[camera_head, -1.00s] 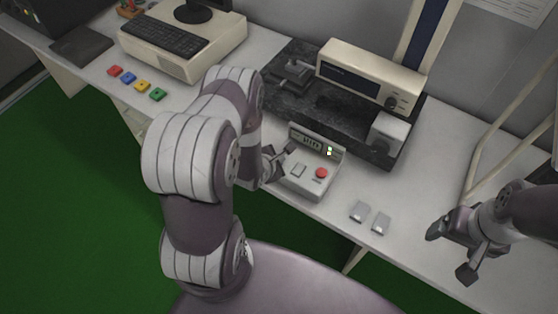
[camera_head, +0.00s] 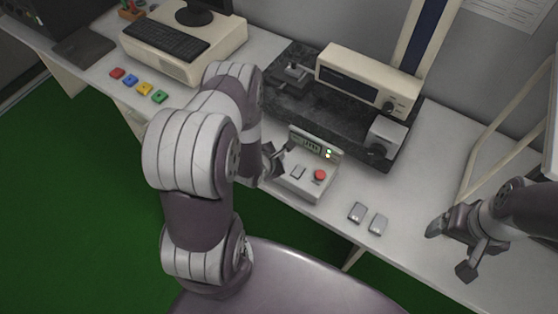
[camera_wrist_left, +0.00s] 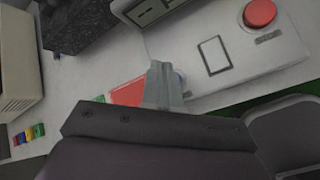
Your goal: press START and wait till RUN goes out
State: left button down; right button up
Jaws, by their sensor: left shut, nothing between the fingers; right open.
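A pale control box (camera_head: 304,186) stands near the table's front edge. It has a small display (camera_head: 311,149), lit indicators (camera_head: 328,154), a red round button (camera_head: 320,176) and a pale square button (camera_head: 298,172). My right gripper (camera_head: 449,250) is open and empty at the right.
Coloured blocks (camera_head: 138,85) and a keyboard (camera_head: 165,35) are at the left. The table's right middle is clear.

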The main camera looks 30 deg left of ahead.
pick_arm(q)
notch_tip(320, 180, up, 4)
jog(key=p, duration=0.2)
jog(key=shift+f+p, duration=0.1)
jog(key=shift+p, duration=0.3)
jog(key=shift+f, duration=0.1)
